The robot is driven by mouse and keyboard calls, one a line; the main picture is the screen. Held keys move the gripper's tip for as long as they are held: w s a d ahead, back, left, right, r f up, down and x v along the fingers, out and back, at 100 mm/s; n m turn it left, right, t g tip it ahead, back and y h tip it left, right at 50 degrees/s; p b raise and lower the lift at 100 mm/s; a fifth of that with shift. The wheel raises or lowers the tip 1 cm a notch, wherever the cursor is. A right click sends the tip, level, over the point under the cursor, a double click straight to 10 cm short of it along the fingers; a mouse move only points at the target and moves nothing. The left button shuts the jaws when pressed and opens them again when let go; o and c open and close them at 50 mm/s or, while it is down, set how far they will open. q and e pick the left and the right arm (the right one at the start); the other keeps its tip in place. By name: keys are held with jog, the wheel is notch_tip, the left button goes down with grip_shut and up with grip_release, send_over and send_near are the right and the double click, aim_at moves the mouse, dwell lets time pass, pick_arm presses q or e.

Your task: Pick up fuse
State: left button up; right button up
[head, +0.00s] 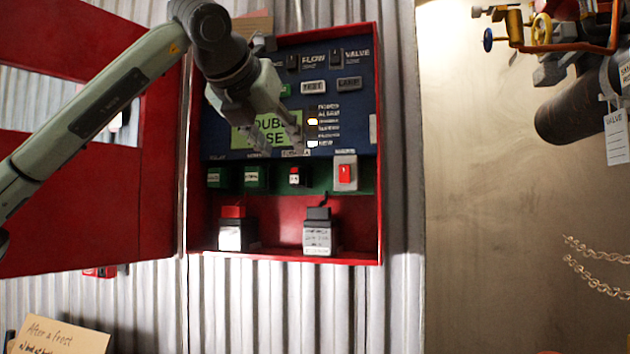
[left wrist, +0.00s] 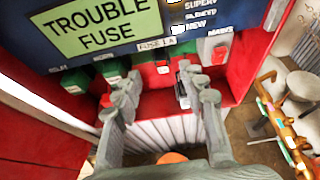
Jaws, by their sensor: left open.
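A small red-and-white fuse (head: 294,176) sits in the green strip of the red wall cabinet, below a "FUSE 1A" label. It also shows in the left wrist view (left wrist: 162,65), ahead of the fingers. My left gripper (head: 280,147) is open, in front of the blue panel and slightly above and left of the fuse in the head view. In the left wrist view its two fingers (left wrist: 158,82) are spread, with nothing between them. A display (head: 250,132) reading "TROUBLE FUSE" is partly hidden by the gripper. My right gripper is not in view.
The red cabinet (head: 378,215) has side walls around the panel and an open door (head: 150,190) at left. A red switch (head: 345,174) is right of the fuse. Two batteries (head: 318,236) (head: 236,234) stand below. Pipes and valves (head: 580,105) are at upper right.

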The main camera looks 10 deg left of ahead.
aim_at(294, 171)
pick_arm(q)
jog(key=x, duration=0.7)
jog(key=shift+w+f, duration=0.15)
jog(key=shift+f, duration=0.4)
grip_shut()
